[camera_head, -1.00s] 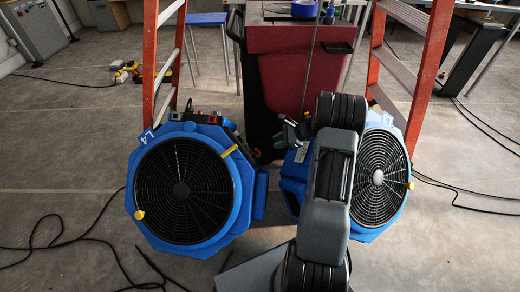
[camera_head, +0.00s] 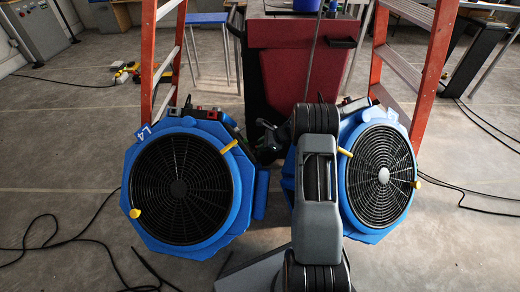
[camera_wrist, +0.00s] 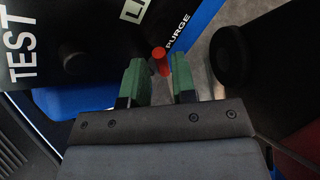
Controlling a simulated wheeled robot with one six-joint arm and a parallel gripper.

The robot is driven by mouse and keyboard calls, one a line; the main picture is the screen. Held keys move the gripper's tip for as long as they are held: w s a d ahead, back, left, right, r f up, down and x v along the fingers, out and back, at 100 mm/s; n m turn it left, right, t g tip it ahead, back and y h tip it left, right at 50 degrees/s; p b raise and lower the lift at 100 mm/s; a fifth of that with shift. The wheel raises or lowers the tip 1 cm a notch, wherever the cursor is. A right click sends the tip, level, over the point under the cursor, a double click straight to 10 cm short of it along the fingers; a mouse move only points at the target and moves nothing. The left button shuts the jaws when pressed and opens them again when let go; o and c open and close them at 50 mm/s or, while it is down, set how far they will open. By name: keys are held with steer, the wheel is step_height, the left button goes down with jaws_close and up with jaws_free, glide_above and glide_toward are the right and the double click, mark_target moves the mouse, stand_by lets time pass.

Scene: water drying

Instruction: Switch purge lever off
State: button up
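The purge lever, a red stub (camera_wrist: 160,60), stands by the white "PURGE" lettering at the edge of a black panel (camera_wrist: 70,60) in the wrist view. My gripper (camera_wrist: 160,82) has two green-padded fingers, spread apart. Contact cannot be told. In the head view, my arm's dark end reaches left between two blue round-grilled units, the left one (camera_head: 228,190) and the right one (camera_head: 403,220); the fingertips are not clear there.
A dark round knob (camera_wrist: 232,55) stands close right of the fingers in the wrist view. A red cabinet (camera_head: 300,35) stands behind the units, with orange ladders (camera_head: 152,60) at both sides. Black cables (camera_head: 75,237) lie on the floor.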

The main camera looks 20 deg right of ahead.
steer(key=shift+x, duration=0.8)
steer(key=shift+c, duration=0.5)
jaws_close()
steer(key=shift+b, duration=0.4)
steer(key=n+b, duration=0.1)
steer(key=s+t+y+b, duration=0.1)
steer(key=b, duration=0.1)
steer(key=shift+d+f+n, duration=0.15)
steer(key=shift+f+n, duration=0.2)
steer(key=shift+n, duration=0.05)
steer(key=shift+s+d+n+t+y+b, duration=0.1)
steer(key=shift+s+n+t+y+b, duration=0.3)
steer(key=shift+n, duration=0.35)
steer(key=shift+s+d+n+t+y+b, duration=0.1)
steer(key=shift+s+n+t+y+b, duration=0.1)
steer(key=shift+n+y+b, duration=0.4)
steer(key=shift+n, duration=0.25)
